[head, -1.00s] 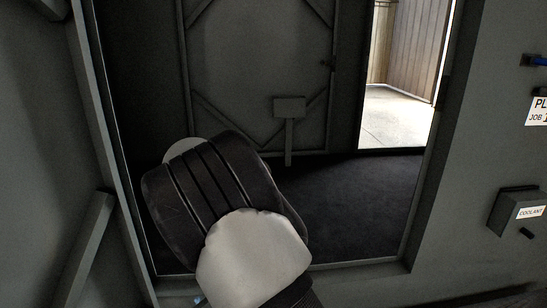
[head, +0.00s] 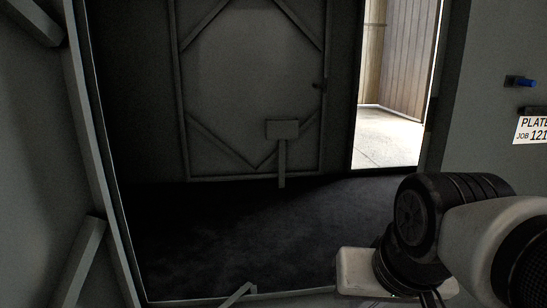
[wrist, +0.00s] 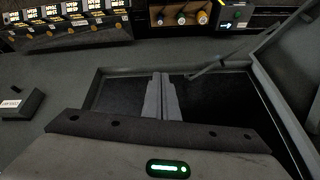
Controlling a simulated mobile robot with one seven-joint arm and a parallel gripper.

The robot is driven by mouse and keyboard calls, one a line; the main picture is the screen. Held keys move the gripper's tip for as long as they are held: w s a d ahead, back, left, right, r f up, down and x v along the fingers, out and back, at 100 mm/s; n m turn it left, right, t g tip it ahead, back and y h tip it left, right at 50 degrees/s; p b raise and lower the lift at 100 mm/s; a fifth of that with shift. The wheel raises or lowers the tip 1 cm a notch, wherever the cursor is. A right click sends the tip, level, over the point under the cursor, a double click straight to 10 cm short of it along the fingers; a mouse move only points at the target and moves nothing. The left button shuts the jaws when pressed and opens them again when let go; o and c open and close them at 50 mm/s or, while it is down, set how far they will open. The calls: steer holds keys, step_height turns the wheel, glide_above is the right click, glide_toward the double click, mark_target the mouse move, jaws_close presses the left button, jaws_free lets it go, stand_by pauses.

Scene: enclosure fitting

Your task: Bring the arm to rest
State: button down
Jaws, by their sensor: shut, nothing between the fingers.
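My arm (head: 485,225) is folded at the lower right of the head view, in front of the right edge of a wide opening. My gripper (wrist: 161,78) shows in the wrist view as two grey fingers side by side, shut with nothing between them. They point over the dark opening (wrist: 215,105), apart from its frame as far as I can tell. The gripper's dark body with a green light fills the bottom of the wrist view. The fingers cannot be made out in the head view.
The opening's left frame post (head: 88,150) is at the left. Inside are a braced panel (head: 250,80), a small plate on a post (head: 282,130) and dark floor. A job label (head: 532,130) is on the right wall. Labelled boxes (wrist: 70,25) and a grey block (wrist: 20,104) show in the wrist view.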

step_height(320, 180, up, 15)
steer(key=s+n+p, duration=0.1)
steer(key=p, duration=1.4)
steer(key=shift+s+d+p, duration=0.15)
steer(key=shift+d+p, duration=0.2)
steer(key=shift+d, duration=0.1)
steer(key=shift+d, duration=0.1)
